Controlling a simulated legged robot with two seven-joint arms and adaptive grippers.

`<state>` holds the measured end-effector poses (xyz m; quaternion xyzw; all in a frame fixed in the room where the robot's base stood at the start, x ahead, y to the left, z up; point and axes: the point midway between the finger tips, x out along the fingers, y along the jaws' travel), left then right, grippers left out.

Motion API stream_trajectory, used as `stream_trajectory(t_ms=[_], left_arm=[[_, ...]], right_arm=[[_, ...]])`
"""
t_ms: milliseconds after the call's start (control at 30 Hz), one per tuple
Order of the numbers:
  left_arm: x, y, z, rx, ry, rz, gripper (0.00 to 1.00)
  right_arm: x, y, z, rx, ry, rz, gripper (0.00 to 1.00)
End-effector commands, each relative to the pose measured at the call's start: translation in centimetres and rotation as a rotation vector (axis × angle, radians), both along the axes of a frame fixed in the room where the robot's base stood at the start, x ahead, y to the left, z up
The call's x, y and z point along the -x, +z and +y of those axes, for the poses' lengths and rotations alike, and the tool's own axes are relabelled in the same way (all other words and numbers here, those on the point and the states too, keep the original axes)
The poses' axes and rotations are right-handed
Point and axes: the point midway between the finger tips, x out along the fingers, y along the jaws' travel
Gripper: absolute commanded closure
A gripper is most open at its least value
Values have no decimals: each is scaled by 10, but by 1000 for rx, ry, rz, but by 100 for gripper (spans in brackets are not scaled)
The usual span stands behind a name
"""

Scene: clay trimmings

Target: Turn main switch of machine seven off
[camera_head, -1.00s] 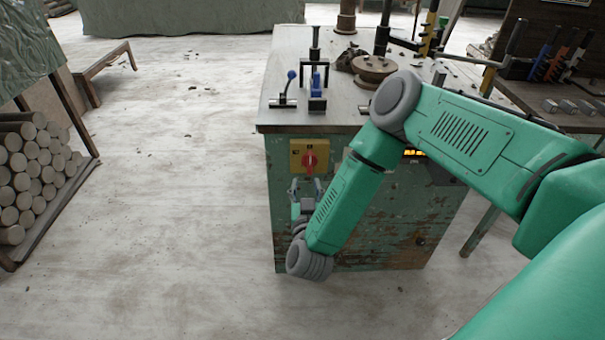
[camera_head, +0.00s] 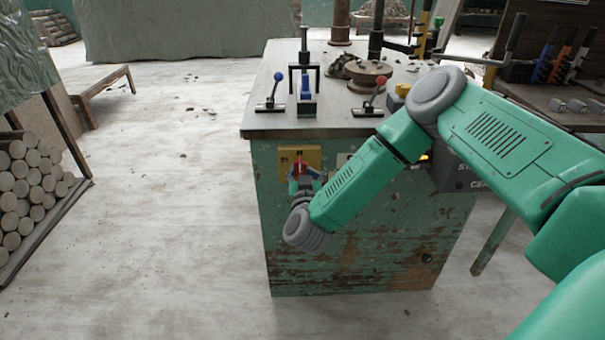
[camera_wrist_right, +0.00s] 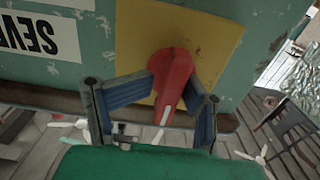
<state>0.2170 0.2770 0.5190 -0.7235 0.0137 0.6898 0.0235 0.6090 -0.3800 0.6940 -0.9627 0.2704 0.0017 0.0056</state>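The main switch is a red rotary handle on a yellow plate (camera_head: 315,155) on the front of the green, rust-worn machine (camera_head: 350,262). In the right wrist view the red handle (camera_wrist_right: 172,82) points down the picture on its yellow plate (camera_wrist_right: 215,45). A white label (camera_wrist_right: 40,37) beside it reads "SEVE", the rest cut off. My right gripper (camera_head: 304,172) is at the switch. In the wrist view its two fingers angle in to both sides of the handle and appear shut on it; the contact is partly hidden. My left gripper is not in view.
Blue-knobbed (camera_head: 278,77) and red-knobbed (camera_head: 381,82) levers stand on the machine's top. A dark panel (camera_head: 462,178) on its front is partly behind my right arm. Stacked clay rolls (camera_head: 35,180) lie at left. The floor between is mostly clear.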

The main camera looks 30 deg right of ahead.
Motion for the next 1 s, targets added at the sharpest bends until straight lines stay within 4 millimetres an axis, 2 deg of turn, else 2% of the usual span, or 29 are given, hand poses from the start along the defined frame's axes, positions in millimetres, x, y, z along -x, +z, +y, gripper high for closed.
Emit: stream_trajectory(t_ms=[133,167,233,267,1000], left_arm=[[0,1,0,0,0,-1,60],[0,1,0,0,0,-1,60],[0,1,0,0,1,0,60],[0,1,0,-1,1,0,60],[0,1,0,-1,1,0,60]], right_arm=[[1,3,4,6,-3,3,66],[1,3,5,8,-3,2,72],[1,4,6,10,-3,3,97],[1,4,7,11,-2,2,100],[-2,5,4,5,1,-6,100]])
